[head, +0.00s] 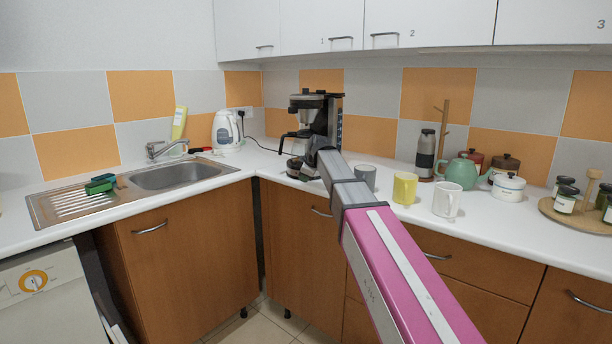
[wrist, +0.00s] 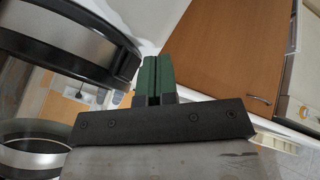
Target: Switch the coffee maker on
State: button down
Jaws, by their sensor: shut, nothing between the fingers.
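The coffee maker (head: 306,101) is black with silver parts and stands on the counter near the corner in the head view. Black and silver curved parts of the coffee maker (wrist: 75,40) fill the left of the wrist view, close to my gripper. My gripper (wrist: 151,60) has green fingers, pressed together with nothing between them. In the head view my arm reaches to the coffee maker's front, and the fingers cannot be made out there. I cannot make out the switch in either view, nor whether the fingers touch the machine.
A grey mug (head: 366,178), a yellow mug (head: 404,188) and a white mug (head: 447,200) stand right of the machine. Behind them are a flask (head: 426,155) and a green teapot (head: 461,172).

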jog(key=shift+w, duration=0.85)
jog(key=shift+d+f, duration=0.1)
jog(key=shift+f, duration=0.05)
jog(key=shift+w+f+t, duration=0.1)
jog(key=shift+w+t, duration=0.05)
jog(key=shift+t, duration=0.45)
jog(key=shift+w+f, duration=0.15)
jog(key=shift+w, duration=0.05)
